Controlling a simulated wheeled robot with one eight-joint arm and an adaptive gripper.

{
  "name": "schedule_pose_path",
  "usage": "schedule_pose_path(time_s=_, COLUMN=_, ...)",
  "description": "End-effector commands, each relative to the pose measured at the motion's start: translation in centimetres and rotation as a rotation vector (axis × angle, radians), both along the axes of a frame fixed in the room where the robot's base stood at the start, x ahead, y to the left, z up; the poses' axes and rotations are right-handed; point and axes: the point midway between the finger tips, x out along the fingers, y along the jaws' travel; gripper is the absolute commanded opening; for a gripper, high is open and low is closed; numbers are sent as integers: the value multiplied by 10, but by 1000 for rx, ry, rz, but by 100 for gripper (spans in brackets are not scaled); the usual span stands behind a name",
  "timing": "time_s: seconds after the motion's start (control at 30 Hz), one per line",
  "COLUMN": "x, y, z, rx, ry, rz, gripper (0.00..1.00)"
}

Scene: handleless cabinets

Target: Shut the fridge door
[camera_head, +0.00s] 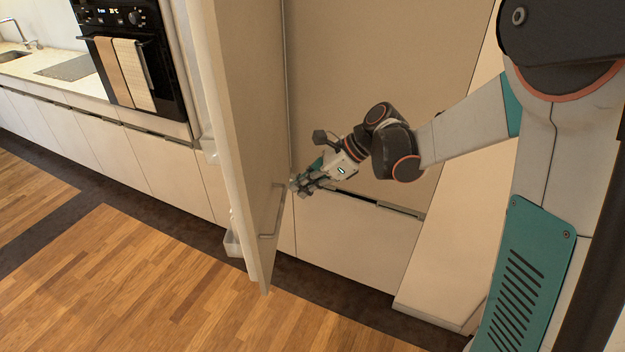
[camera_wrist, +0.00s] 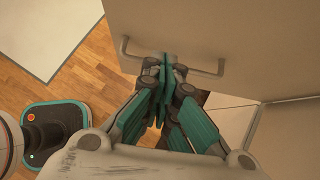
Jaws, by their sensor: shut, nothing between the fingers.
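The fridge door (camera_head: 250,130) is a tall beige panel standing open, swung out from the cabinet wall and seen nearly edge-on in the head view. A bar handle (camera_head: 278,212) sits low on its outer face. In the wrist view the door (camera_wrist: 225,30) fills the upper right, and its handle (camera_wrist: 205,71) runs behind the fingertips. My gripper (camera_head: 295,187) is shut and empty, close to the handle side of the door. In the wrist view my gripper (camera_wrist: 166,62) covers the middle of the handle. I cannot tell whether the fingertips touch the door.
White door bins (camera_head: 233,240) stick out on the door's inner side. Closed cabinet fronts (camera_head: 350,245) stand behind my arm. An oven with towels (camera_head: 125,65) and a counter (camera_head: 60,68) are at the left. The wooden floor (camera_head: 130,260) left of the door is clear.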

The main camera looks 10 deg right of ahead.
Motion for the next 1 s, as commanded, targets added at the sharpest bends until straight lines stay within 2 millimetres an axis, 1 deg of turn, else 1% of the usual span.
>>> schedule_pose_path(time_s=0.03, x=2, y=8, z=-10, rx=0, ry=-1, rz=2, gripper=0)
schedule_pose_path(time_s=0.2, x=9, y=30, z=-32, rx=0, ry=-1, rz=2, gripper=0)
schedule_pose_path(time_s=0.3, x=12, y=45, z=-29, rx=0, ry=-1, rz=4, gripper=0)
schedule_pose_path(time_s=0.4, x=16, y=56, z=-28, rx=0, ry=-1, rz=2, gripper=0)
schedule_pose_path(time_s=0.6, x=19, y=64, z=-27, rx=0, ry=-1, rz=1, gripper=0)
schedule_pose_path(time_s=1.0, x=19, y=66, z=-27, rx=0, ry=-1, rz=-1, gripper=0)
